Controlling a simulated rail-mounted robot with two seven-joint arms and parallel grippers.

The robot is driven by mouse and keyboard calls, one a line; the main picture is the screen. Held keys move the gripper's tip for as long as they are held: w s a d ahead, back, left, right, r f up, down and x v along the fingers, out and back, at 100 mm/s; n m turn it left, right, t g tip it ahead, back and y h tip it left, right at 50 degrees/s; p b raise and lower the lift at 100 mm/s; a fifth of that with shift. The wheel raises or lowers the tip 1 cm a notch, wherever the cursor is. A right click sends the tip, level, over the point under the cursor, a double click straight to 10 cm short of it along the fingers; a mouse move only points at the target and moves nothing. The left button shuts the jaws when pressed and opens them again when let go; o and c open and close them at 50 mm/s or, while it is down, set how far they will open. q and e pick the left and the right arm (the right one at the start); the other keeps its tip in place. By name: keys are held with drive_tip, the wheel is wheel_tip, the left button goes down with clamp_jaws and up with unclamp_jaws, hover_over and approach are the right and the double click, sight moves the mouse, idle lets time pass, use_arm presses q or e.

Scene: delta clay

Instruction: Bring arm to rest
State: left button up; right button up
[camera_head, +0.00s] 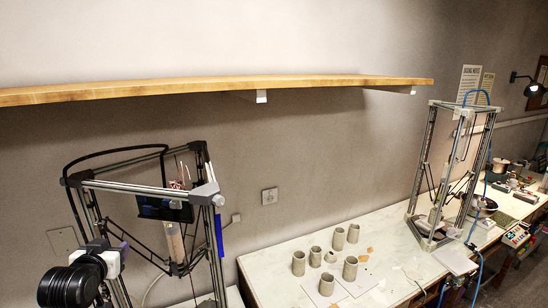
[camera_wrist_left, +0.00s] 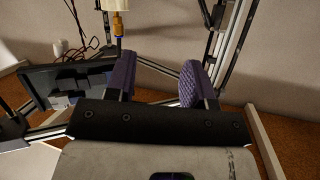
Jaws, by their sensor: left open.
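My left arm comes in at the lower left of the head view, with its black rounded wrist in front of a tall delta clay printer (camera_head: 143,187). My left gripper (camera_head: 112,247) is partly hidden there by its own wrist. In the left wrist view, my left gripper (camera_wrist_left: 157,78) has its two purple ridged fingers apart with nothing between them. Beyond the fingers are the printer's metal struts (camera_wrist_left: 237,50) and a cream tube with an orange nozzle (camera_wrist_left: 117,22). I cannot tell how far the fingers are from the frame. My right gripper is in neither view.
A long wooden shelf (camera_head: 200,88) runs along the wall above. Several grey clay cups (camera_head: 298,263) stand on the white bench (camera_head: 290,248). A second delta printer (camera_head: 418,170) stands to the right, and tools and pots crowd the bench's far right.

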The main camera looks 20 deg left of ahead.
use_arm(q)
drive_tip(key=s+d+f+m+g+h+p, duration=0.1)
drive_tip(key=s+d+f+m+h, duration=0.15)
drive_tip(key=d+f, duration=0.45)
drive_tip(key=s+d+f+m+g+h+p, duration=0.1)
drive_tip(key=s+d+f+m, duration=0.2)
drive_tip(key=d, duration=0.7)
drive_tip(key=s+d+f+m+g+h+p, duration=0.1)
drive_tip(key=s+d+f+h+p, duration=0.1)
drive_tip(key=s+d+f, duration=0.5)
drive_tip(key=s+d+f+g+h+p, duration=0.1)
drive_tip(key=s+d+f+g, duration=0.2)
drive_tip(key=s+d+f, duration=0.2)
drive_tip(key=s+d+f+g+h+p, duration=0.1)
drive_tip(key=s+d+f, duration=0.4)
drive_tip(key=s, duration=0.5)
drive_tip(key=shift+s+d+m+g, duration=0.25)
drive_tip(key=shift+d+m+g, duration=0.15)
drive_tip(key=shift+g, duration=0.5)
drive_tip(key=shift+h, duration=0.25)
